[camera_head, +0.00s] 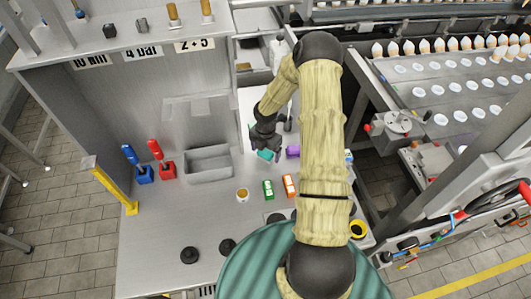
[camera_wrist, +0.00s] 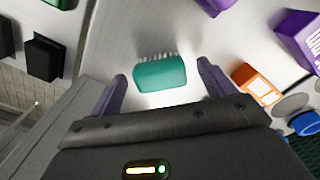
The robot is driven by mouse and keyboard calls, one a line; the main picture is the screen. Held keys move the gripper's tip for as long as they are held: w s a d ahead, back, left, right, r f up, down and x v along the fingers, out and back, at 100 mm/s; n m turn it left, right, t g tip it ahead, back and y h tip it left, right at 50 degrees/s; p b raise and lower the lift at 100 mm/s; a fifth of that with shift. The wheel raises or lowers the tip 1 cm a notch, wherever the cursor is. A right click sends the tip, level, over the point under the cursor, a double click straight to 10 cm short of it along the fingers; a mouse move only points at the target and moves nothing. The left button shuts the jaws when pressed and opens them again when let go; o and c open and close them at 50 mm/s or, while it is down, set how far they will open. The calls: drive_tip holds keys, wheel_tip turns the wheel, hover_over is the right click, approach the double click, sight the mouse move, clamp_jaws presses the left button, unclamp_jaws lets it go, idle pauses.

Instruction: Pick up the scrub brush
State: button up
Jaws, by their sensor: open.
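The scrub brush (camera_wrist: 160,74) is a teal block with a row of white bristles along its far edge in the wrist view. It lies on the metal surface. In the head view the brush (camera_head: 264,155) shows as a small teal patch just below my gripper, partly covered by it. My gripper (camera_wrist: 161,84) is open, with one purple finger on each side of the brush. Small gaps show between the fingers and the brush in the wrist view. The gripper's height over the surface is hard to tell.
A purple box (camera_head: 292,152) stands right of the brush. An orange-and-white box (camera_head: 290,186), a green box (camera_head: 268,189) and a small cup (camera_head: 242,195) stand nearer. A metal tray (camera_head: 208,162) is set to the left.

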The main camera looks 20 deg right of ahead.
sight(266, 152)
drive_tip(key=shift+f, duration=0.55)
drive_tip(key=shift+c, duration=0.2)
drive_tip(key=c, duration=1.1)
wheel_tip(266, 152, up, 10)
drive_tip(key=shift+r+b, duration=0.1)
drive_tip(key=shift+b, duration=0.95)
